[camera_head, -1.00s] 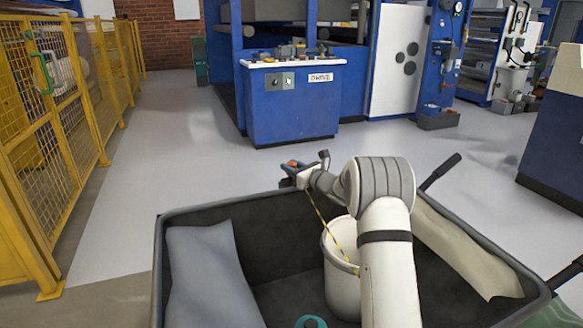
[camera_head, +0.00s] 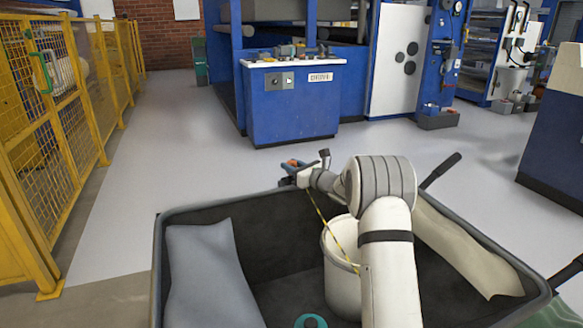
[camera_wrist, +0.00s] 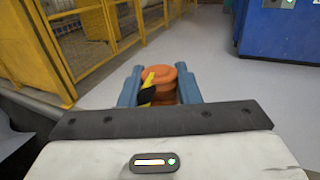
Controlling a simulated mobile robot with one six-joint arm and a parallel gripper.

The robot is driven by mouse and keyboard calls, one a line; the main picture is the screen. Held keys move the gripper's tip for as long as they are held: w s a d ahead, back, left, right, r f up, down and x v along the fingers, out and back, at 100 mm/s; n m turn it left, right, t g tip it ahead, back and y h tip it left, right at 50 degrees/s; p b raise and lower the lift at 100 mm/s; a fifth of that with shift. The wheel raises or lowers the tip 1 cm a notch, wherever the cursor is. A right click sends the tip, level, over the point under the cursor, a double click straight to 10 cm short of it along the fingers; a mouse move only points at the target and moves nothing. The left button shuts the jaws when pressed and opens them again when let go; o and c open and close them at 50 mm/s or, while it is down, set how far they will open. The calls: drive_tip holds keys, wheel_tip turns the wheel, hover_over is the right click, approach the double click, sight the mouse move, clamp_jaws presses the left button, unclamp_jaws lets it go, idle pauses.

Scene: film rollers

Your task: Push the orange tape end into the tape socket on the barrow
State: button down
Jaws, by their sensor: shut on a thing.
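My gripper (camera_head: 289,173) is shut on the orange tape end (camera_wrist: 163,80), which sits between the two blue fingers in the wrist view. The orange end also shows small at the gripper's tip in the head view (camera_head: 293,163). A yellow and black striped tape (camera_head: 332,232) runs from the gripper down to the white bucket (camera_head: 341,262) in the barrow. The barrow (camera_head: 288,201) is a dark tub with a grey rim, and my gripper is over its far rim. I cannot make out the tape socket in either view.
A grey sack (camera_head: 207,275) lies at the barrow's left and a cream sheet (camera_head: 462,250) at its right. Yellow mesh fencing (camera_head: 45,140) stands at the left. A blue machine cabinet (camera_head: 293,105) stands ahead, with open grey floor before it.

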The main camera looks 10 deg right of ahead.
drive_tip(key=shift+f+b, duration=0.35)
drive_tip(key=shift+f, duration=0.15)
drive_tip(key=c, duration=1)
unclamp_jaws()
